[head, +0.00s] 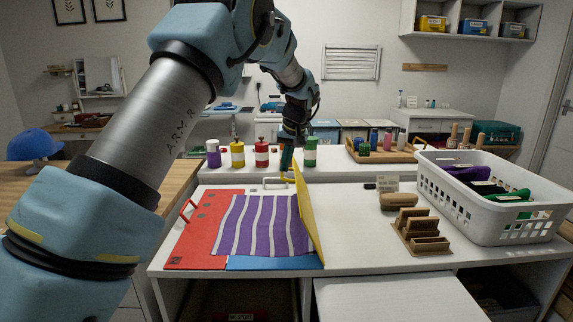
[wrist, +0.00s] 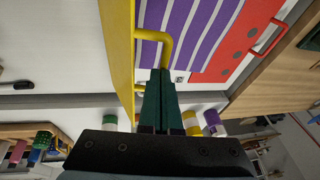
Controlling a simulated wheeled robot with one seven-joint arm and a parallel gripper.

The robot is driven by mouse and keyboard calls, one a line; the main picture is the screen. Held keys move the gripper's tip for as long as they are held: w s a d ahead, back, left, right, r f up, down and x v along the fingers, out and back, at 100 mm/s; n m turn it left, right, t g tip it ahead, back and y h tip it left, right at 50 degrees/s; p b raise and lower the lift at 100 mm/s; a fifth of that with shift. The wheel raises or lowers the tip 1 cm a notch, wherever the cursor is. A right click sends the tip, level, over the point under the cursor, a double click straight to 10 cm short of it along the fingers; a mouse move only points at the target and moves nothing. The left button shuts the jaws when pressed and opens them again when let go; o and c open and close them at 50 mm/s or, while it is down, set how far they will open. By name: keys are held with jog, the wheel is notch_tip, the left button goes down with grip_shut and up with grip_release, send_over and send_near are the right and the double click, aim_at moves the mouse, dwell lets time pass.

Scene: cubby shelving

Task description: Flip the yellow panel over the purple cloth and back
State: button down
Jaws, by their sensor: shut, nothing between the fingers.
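The yellow panel (head: 309,222) stands nearly upright on its hinge side, at the right of the purple and white striped cloth (head: 262,228). The cloth lies flat over a red panel (head: 190,240) and a blue panel (head: 275,263). The yellow panel's handle (head: 272,181) juts left from its far part. My gripper (head: 287,166) is shut and empty at the panel's far edge. In the wrist view, my fingertips (wrist: 160,72) are right by the yellow handle (wrist: 166,48), with the yellow panel (wrist: 118,60) just left; whether they touch is unclear.
Several capped bottles (head: 262,153) stand on the raised shelf behind. At the right are wooden holders (head: 421,236), a brown roll (head: 398,201) and a white basket (head: 490,210) of cloths. The white tabletop between panel and holders is clear.

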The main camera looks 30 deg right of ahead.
jog(key=shift+h, duration=0.3)
jog(key=a+f, duration=0.1)
jog(key=w+a+f+b, duration=0.2)
jog(key=a, duration=0.1)
jog(key=shift+r, duration=0.15)
